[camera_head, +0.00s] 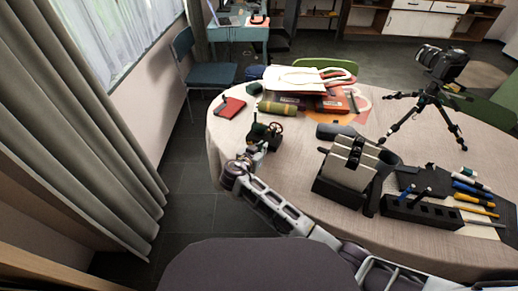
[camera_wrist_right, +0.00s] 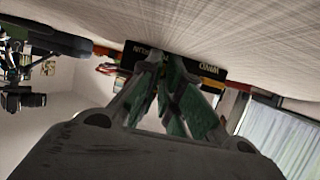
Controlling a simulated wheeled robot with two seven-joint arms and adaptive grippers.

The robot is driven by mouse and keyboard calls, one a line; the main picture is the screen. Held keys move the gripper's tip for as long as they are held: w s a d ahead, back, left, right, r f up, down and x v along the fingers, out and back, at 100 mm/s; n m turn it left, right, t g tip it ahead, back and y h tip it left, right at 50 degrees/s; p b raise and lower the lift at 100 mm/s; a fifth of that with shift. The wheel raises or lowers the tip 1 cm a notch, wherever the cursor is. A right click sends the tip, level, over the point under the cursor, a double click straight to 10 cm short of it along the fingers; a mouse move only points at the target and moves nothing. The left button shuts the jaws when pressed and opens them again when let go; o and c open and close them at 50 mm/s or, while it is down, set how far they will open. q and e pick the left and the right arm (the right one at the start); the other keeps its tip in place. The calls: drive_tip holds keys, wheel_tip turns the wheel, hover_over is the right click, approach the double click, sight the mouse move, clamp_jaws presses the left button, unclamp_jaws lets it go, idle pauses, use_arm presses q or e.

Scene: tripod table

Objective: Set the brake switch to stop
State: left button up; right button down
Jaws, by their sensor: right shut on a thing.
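A small dark green device (camera_head: 266,131) with a brass-coloured wheel stands near the left edge of the round table. It appears to be the one with the brake switch, but I cannot make out the switch or its setting. My right gripper (camera_head: 260,146) is at the near side of the device, shut on a part of it. The right wrist view shows my right gripper (camera_wrist_right: 165,92) with green shapes between and beside its fingers, and the fingers hide what they hold. My left gripper is not in view.
A toaster-like holder (camera_head: 343,178), a pen rack (camera_head: 421,212) and a camera on a tripod (camera_head: 441,66) stand to the right.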

drive_tip(key=shift+a, duration=0.1)
drive_tip(key=c, duration=1.9)
unclamp_jaws()
drive_tip(key=o, duration=0.3)
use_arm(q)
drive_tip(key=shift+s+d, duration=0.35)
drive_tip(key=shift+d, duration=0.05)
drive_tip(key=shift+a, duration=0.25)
